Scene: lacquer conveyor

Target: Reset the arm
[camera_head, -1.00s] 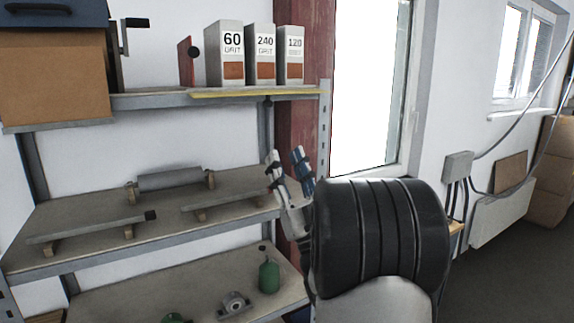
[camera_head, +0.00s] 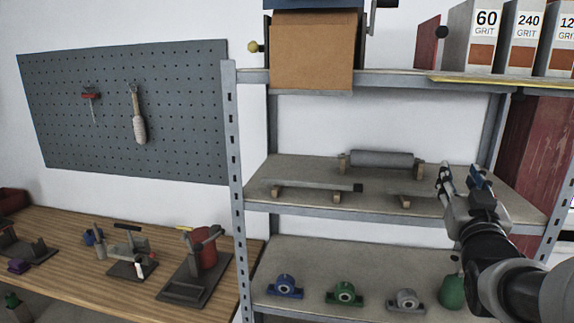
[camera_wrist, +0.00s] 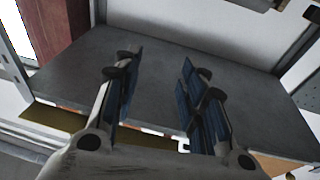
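My gripper (camera_head: 463,180) is at the right of the head view, in front of the middle shelf of the metal rack (camera_head: 300,208). Its two fingers stand apart with nothing between them. In the wrist view, my gripper (camera_wrist: 158,95) shows blue finger pads with a clear gap. Behind the pads is a grey board surface (camera_wrist: 150,60). My arm reaches in from the lower right of the head view.
The middle shelf holds a grey roller (camera_head: 380,160) and a bar on supports (camera_head: 310,186). Below are blue (camera_head: 285,287), green (camera_head: 344,293) and grey (camera_head: 406,300) bearing blocks. Grit boxes (camera_head: 485,35) stand on top. A wooden bench (camera_head: 90,235) is at left.

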